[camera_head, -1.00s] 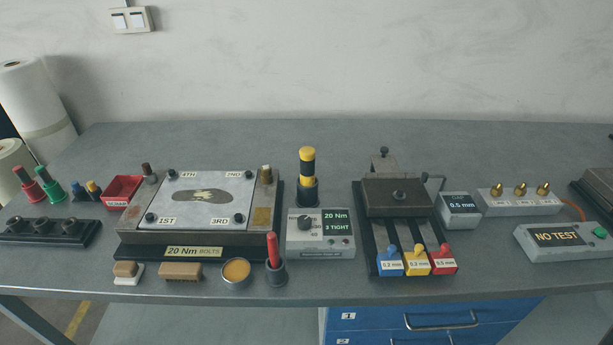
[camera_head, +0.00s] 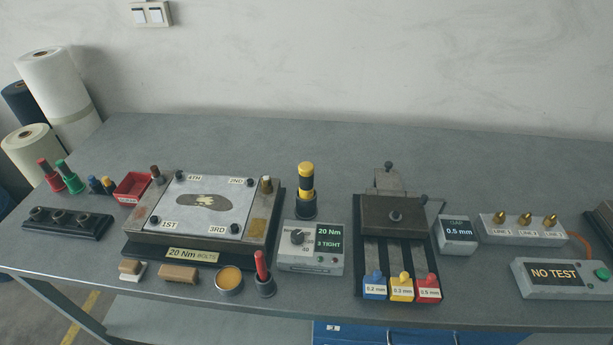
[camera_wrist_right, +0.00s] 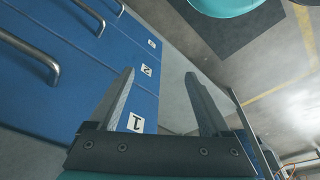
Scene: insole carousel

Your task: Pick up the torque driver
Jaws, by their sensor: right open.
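A yellow-and-black handled tool (camera_head: 306,182), which looks like the torque driver, stands upright in a dark round holder (camera_head: 305,207) at the middle of the bench. It is just behind the grey box reading 20 Nm and 3 TIGHT (camera_head: 311,248). Neither gripper shows in the head view. In the right wrist view my right gripper (camera_wrist_right: 160,73) is open, with nothing between its fingers. Blue drawers and the floor lie beyond it, and the driver is not in that view. My left gripper is not in view.
The insole plate fixture (camera_head: 205,205) stands left of the driver, and a slide fixture with coloured tabs (camera_head: 393,215) stands right. A red-handled tool (camera_head: 262,266) stands near the front edge. The bench behind the driver is clear. Blue drawers (camera_wrist_right: 95,60) are close to my right gripper.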

